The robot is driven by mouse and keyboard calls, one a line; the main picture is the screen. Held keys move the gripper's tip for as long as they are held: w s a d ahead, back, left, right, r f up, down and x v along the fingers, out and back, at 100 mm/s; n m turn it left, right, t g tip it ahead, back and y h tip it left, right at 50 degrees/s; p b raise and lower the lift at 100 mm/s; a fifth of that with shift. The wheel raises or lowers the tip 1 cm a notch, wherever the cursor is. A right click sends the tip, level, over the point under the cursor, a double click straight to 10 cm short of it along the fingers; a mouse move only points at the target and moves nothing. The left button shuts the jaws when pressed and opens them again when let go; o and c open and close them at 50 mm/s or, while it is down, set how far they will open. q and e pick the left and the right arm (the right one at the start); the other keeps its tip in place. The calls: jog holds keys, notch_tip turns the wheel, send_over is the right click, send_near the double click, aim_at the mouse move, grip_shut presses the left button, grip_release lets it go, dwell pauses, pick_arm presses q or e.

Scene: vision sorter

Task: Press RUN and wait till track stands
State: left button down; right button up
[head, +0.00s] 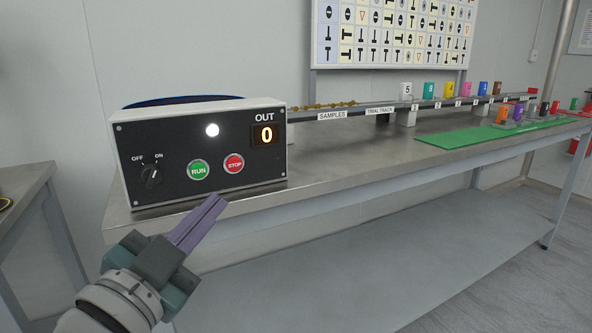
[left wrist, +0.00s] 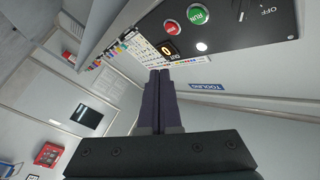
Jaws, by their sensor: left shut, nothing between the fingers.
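The control box (head: 137,137) stands on the left end of a steel bench. Its black front has a green RUN button (head: 198,169), a red STOP button (head: 233,163), an OFF/ON knob (head: 151,177), a lit white lamp (head: 212,130) and an OUT display (head: 266,134) reading 0. The knob's exact setting is hard to tell. The trial track (head: 379,111) runs right from the box, with small brown samples (head: 330,105) at its near end. My left gripper (head: 217,204) is shut and empty, below and in front of the RUN button, apart from it. The left wrist view also shows the RUN button (left wrist: 200,15).
Numbered coloured blocks (head: 429,90) stand along the track. A green mat (head: 470,138) with several coloured pieces lies at the bench's right. A symbol chart (head: 391,33) hangs behind. The bench front edge (head: 330,192) is close to my gripper.

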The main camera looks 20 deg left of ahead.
aim_at(207, 170)
pick_arm(q)
jog(key=shift+w+a+b, duration=0.65)
jog(key=shift+w+a, duration=0.8)
jog(key=shift+a, duration=0.25)
jog(key=shift+w+a+b, duration=0.6)
jog(key=shift+w+a, duration=0.8)
jog(key=shift+a, duration=0.25)
jog(key=shift+w+a, duration=0.1)
jog(key=shift+w+a, duration=0.2)
jog(key=shift+w+a, duration=0.25)
jog(key=shift+a, duration=0.1)
dwell(0.4)
jog(key=shift+s+d, duration=0.55)
jog(key=shift+d, duration=0.1)
jog(key=shift+d, duration=0.1)
